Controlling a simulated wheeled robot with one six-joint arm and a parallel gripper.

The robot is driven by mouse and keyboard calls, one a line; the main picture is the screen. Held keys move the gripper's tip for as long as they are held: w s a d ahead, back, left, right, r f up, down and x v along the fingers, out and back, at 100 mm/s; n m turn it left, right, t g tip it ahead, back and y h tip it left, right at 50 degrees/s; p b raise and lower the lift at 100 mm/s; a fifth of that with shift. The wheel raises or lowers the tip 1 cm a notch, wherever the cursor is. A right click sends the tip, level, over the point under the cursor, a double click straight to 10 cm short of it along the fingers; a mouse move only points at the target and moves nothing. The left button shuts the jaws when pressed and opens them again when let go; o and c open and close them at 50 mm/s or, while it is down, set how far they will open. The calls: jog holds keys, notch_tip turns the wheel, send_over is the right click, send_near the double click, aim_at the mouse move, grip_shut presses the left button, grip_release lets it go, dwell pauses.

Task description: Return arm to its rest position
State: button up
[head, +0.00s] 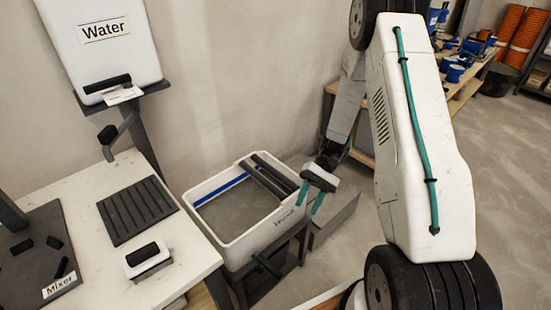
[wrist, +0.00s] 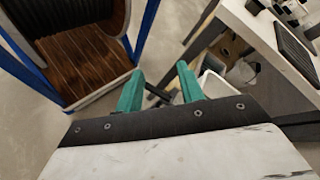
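My gripper (head: 310,198) hangs at the end of my arm, just right of the white wash tub, with its teal fingers pointing down. In the wrist view, my gripper (wrist: 160,88) has its two teal fingers apart, with nothing held between them. Dark bars and part of a white container show beyond the fingertips, lower down. My white arm with a teal hose fills the right middle of the head view.
The wash tub (head: 238,262) stands beside a white table (head: 95,205) with a ribbed black mat (head: 137,211) and a black-handled block (head: 147,258). A water container (head: 104,50) stands behind. A blue-framed structure with wooden slats (wrist: 75,72) is at left in the wrist view.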

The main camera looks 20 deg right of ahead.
jog(key=s+a+r+n+t+h, duration=0.1)
jog(key=s+a+r+t+h, duration=0.1)
jog(key=s+r, duration=0.4)
jog(key=s+a+r+n+t+h, duration=0.1)
jog(key=s+r+t+h, duration=0.3)
jog(key=r, duration=1.1)
jog(key=s+a+r+n+t+h, duration=0.1)
jog(key=s+r+h, duration=0.3)
jog(key=s+r, duration=0.4)
jog(key=shift+a+r+n+t, duration=0.3)
jog(key=shift+a+r+t, duration=0.6)
jog(key=shift+r, duration=0.6)
dwell(3.6)
